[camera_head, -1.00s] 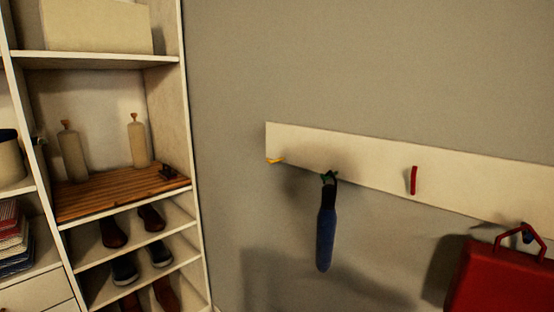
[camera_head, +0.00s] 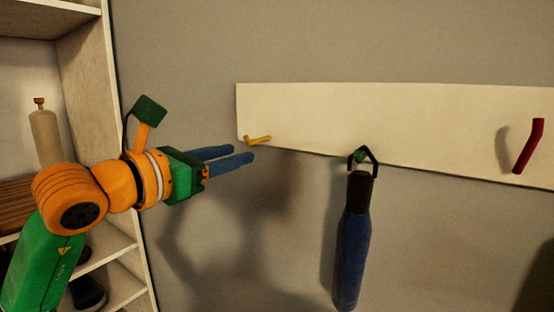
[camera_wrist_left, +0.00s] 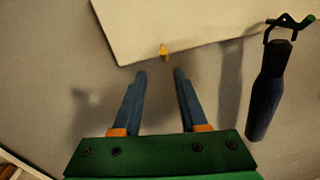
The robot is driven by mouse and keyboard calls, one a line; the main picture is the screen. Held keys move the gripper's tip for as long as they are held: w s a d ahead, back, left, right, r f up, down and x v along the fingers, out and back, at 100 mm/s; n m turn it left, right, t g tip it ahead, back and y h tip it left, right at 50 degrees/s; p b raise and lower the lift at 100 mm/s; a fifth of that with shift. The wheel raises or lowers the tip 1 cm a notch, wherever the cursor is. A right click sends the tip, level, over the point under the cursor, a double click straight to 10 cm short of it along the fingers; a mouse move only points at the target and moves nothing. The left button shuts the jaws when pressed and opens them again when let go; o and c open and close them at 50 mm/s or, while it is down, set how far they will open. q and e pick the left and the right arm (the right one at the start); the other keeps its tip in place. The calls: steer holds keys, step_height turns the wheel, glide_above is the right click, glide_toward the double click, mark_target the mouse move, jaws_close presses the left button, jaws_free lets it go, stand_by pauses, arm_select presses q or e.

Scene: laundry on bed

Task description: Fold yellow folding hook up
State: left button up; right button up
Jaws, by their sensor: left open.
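The yellow hook (camera_head: 258,140) is at the left end of the white wall board (camera_head: 310,105) and sticks out from it, folded down. It also shows in the left wrist view (camera_wrist_left: 164,52), just beyond and between my fingertips. My left gripper (camera_head: 241,154) is open and empty, with its blue fingers pointing right at the hook, a little short of it and slightly lower. In the left wrist view my left gripper (camera_wrist_left: 158,72) shows a clear gap between its fingers. My right gripper is not in view.
A dark blue umbrella (camera_head: 352,240) hangs from a green hook (camera_head: 360,156) right of the yellow one. A red hook (camera_head: 528,146) is farther right, upright. A shelf unit (camera_head: 105,120) stands at the left, behind my left arm.

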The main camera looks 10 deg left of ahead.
mark_target(256, 141)
arm_select(q)
steer(key=w+d+p, duration=0.1)
steer(key=w+d+r+p, duration=0.1)
steer(key=w, duration=0.1)
steer(key=w+d+r+p, duration=0.1)
steer(key=shift+w, duration=0.25)
steer(key=shift+w+f, duration=0.3)
steer(key=shift+s, duration=0.1)
steer(key=shift+r, duration=0.1)
steer(key=shift+c, duration=1.3)
steer(key=c, duration=0.4)
jaws_close()
